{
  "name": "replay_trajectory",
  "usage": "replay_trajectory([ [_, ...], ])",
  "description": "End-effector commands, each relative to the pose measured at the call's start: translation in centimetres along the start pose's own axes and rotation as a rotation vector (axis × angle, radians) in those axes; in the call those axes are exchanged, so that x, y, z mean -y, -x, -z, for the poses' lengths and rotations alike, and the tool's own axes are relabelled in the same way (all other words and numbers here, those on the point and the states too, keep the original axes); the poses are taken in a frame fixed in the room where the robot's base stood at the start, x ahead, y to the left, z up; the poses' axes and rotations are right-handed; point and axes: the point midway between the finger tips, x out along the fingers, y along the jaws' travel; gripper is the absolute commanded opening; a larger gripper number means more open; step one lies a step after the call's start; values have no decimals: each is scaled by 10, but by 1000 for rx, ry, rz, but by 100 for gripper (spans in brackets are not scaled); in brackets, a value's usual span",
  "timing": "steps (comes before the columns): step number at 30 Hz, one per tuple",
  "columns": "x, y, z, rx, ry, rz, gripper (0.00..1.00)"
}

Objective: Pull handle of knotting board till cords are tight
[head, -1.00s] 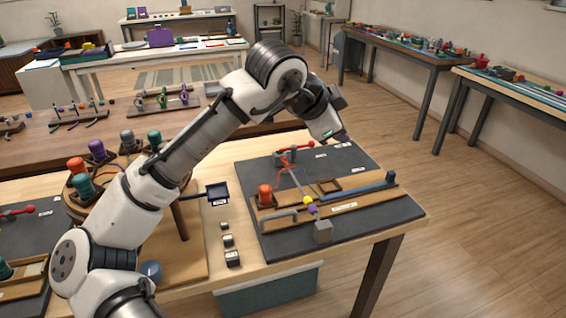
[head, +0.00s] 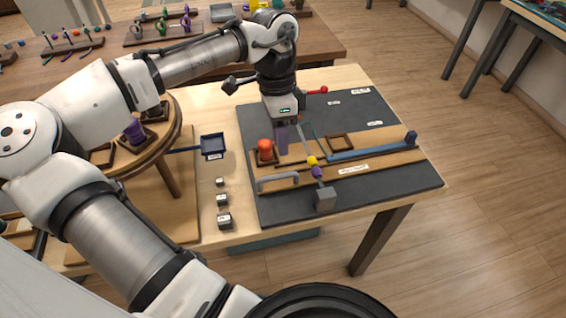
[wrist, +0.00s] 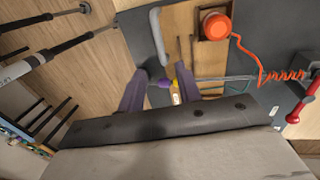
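The knotting board is a dark grey base (head: 405,196) with a wooden strip on top. A grey bar handle (head: 277,181) stands at its front left; it shows at the top of the wrist view (wrist: 158,35). A cord with a yellow bead (head: 312,161) and a purple bead (head: 318,172) runs to a grey block (head: 325,199). An orange spool (head: 265,150) has an orange cord (wrist: 246,52), coiled in the wrist view. My gripper (head: 294,148) points down over the board, beyond the handle. Its purple fingers (wrist: 163,92) are apart, with the beads visible between them and nothing gripped.
A blue bar (head: 370,150) lies along the board's right side, and a red-knobbed lever (head: 316,91) is at the back.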

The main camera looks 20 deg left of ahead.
Motion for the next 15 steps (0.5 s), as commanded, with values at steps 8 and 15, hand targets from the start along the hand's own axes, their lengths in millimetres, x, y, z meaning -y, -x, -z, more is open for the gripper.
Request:
replay_trajectory([
  [8,-1,-56,0,2,-1,0,34],
  [15,0,-82,0,1,-2,2,34],
])
